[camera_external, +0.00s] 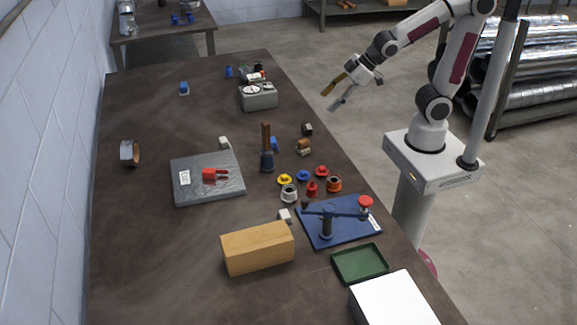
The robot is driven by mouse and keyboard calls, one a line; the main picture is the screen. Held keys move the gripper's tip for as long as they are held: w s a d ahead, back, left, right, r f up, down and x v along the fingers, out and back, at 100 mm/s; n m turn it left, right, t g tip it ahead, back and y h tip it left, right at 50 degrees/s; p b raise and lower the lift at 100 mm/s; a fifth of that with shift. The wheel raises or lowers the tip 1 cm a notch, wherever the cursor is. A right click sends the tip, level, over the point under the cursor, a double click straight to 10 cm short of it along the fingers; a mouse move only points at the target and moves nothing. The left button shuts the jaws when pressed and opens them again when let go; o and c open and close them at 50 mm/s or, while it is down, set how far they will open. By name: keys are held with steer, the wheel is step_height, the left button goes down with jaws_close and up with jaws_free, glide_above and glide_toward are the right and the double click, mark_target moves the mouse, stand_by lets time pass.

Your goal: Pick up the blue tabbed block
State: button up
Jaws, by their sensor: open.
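A small blue block (184,89) with a raised part on top sits alone on the far left part of the dark table (130,210). It looks like the tabbed block, but it is too small to see the tab clearly. My gripper (330,101) is open and empty, with its two fingers apart. It hangs in the air to the right of the table, well away from the blue block.
A grey device with dials (259,96) stands between the block and my gripper. Another small blue object (229,71) is nearby. A grey plate (207,190), tape roll (129,152) and wooden block (257,250) lie nearer. Space around the blue block is clear.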

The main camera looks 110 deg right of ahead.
steer(key=w+d+f+t, duration=0.2)
steer(key=w+d+f, duration=0.6)
steer(key=w, duration=0.1)
steer(key=t+y, duration=0.2)
glide_toward(273, 140)
steer(key=shift+w+d+f+n, duration=0.1)
steer(key=shift+w+n, duration=0.05)
steer(key=shift+w, duration=0.4)
steer(key=shift+w+d+f+n, duration=0.1)
steer(key=shift+w+f+n, duration=0.05)
steer(key=shift+w, duration=0.4)
steer(key=shift+s+f+t, duration=0.1)
steer(key=shift+f+t, duration=0.5)
steer(key=shift+f, duration=0.15)
steer(key=shift+x, duration=1.25)
steer(key=shift+f, duration=0.1)
steer(key=shift+d+x, duration=0.1)
steer(key=shift+x, duration=1.2)
steer(key=shift+d+x, duration=0.15)
steer(key=shift+x, duration=1.15)
